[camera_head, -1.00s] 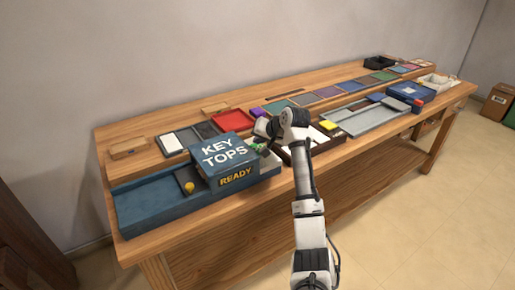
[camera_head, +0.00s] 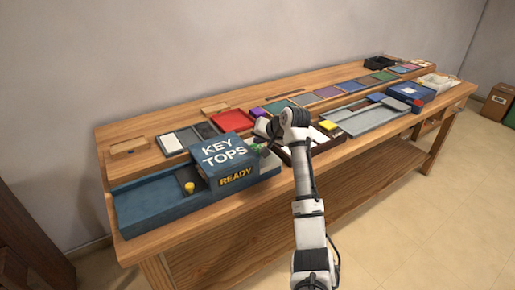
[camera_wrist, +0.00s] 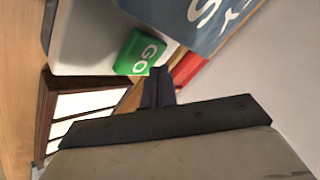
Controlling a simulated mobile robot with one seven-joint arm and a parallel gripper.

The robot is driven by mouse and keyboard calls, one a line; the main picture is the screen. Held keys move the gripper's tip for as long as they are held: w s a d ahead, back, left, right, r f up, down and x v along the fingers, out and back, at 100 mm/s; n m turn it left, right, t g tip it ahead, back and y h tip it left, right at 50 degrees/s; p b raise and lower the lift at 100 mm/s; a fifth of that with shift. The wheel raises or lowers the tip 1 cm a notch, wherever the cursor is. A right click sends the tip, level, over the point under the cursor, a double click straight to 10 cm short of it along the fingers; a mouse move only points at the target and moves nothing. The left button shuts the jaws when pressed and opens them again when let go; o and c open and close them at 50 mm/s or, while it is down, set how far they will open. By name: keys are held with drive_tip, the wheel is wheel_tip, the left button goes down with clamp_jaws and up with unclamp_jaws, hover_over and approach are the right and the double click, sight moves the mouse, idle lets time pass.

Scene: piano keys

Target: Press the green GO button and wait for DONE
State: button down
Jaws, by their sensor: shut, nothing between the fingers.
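The blue KEY TOPS machine (camera_head: 224,155) stands at the left part of the bench, and its sign (camera_head: 236,177) reads READY. The green GO button (camera_wrist: 139,52) sits on a pale panel (camera_wrist: 88,40) beside the machine's blue wall in the wrist view. In the head view only a bit of the green button (camera_head: 256,147) shows beside my arm. My gripper (camera_wrist: 160,75) is shut and empty, with its dark fingertips close to the button's lower right edge. I cannot tell whether they touch it.
A dark-framed tray with white keys (camera_wrist: 80,105) lies close to the gripper. A red tray (camera_head: 228,120), a yellow block (camera_head: 328,125) and grey trays (camera_head: 368,119) lie along the bench. A yellow knob (camera_head: 189,187) stands on the machine's left side. The bench front edge is clear.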

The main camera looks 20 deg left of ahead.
drive_tip(key=shift+f, duration=0.1)
idle(0.3)
drive_tip(key=shift+f, duration=0.35)
drive_tip(key=shift+f, duration=0.55)
idle(0.7)
drive_tip(key=shift+r+p, duration=1)
drive_tip(key=shift+p, duration=0.05)
wheel_tip(320, 180, up, 5)
drive_tip(key=p, duration=0.4)
idle(0.6)
